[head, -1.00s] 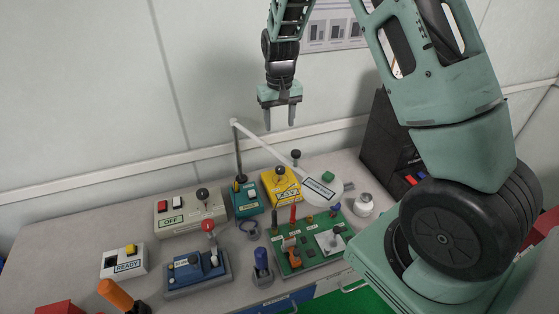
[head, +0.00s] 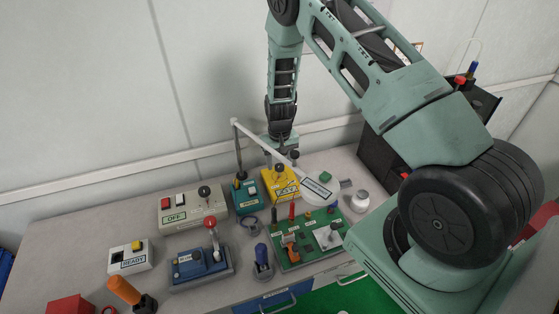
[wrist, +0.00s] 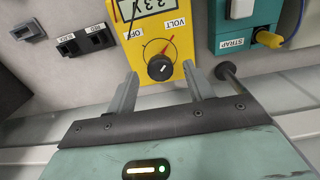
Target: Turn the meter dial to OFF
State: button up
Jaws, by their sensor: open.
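The yellow meter (head: 287,187) stands at the back of the bench, partly behind the lamp arm. My gripper (wrist: 160,72) is open, with one finger on each side of the dial in this view. Contact with the dial cannot be told. In the head view my gripper (head: 281,158) is over the meter, its fingertips partly hidden by the lamp.
The white lamp arm and head (head: 318,189) cross close in front of my gripper. A teal STRAP box (wrist: 240,22) stands beside the meter. A green circuit board (head: 290,254), a blue tester (head: 198,268) and the OFF box (head: 190,207) stand nearby.

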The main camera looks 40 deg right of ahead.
jog(key=shift+f, duration=0.5)
jog(key=c, duration=1)
